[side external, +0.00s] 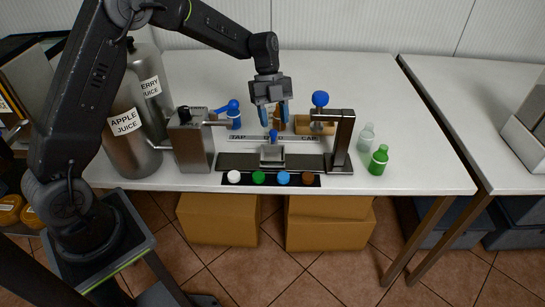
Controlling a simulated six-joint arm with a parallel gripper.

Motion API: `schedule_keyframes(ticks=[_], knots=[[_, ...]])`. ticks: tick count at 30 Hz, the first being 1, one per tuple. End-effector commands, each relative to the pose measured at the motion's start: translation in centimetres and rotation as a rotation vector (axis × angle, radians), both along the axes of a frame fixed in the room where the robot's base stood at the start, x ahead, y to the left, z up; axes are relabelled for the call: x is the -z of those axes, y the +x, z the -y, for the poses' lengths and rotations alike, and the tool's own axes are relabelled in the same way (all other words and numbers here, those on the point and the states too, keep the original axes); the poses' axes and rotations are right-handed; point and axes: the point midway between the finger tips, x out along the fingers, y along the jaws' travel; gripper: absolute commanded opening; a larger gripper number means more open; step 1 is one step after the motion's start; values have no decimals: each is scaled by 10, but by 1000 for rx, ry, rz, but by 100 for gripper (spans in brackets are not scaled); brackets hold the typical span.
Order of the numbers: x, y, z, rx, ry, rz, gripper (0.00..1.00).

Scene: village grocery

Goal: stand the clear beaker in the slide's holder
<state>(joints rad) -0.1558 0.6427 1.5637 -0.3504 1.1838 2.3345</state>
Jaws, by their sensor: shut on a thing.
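My gripper (274,113), with blue fingertips, hangs above and slightly behind the slide's holder. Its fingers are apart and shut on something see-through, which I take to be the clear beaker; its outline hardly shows. The holder (272,153) is a small grey open box on the dark slide track (235,161), with a blue knob (274,135) at its back. The holder looks empty. The gripper is apart from the holder. A brown bottle (282,122) stands behind the fingers and is partly hidden by them.
Juice urns (129,145) stand far left. Coloured buttons (258,178) line the front.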

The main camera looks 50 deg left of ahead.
Motion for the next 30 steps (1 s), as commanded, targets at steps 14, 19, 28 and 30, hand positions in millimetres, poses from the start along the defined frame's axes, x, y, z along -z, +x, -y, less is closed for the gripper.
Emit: schedule_keyframes(ticks=[14, 19, 28, 30], knots=[[63, -3, 4, 38, 1, 0, 19], [82, -4, 4, 37, 1, -3, 19], [99, -3, 3, 36, 2, 1, 19], [99, -3, 3, 36, 2, 1, 19]])
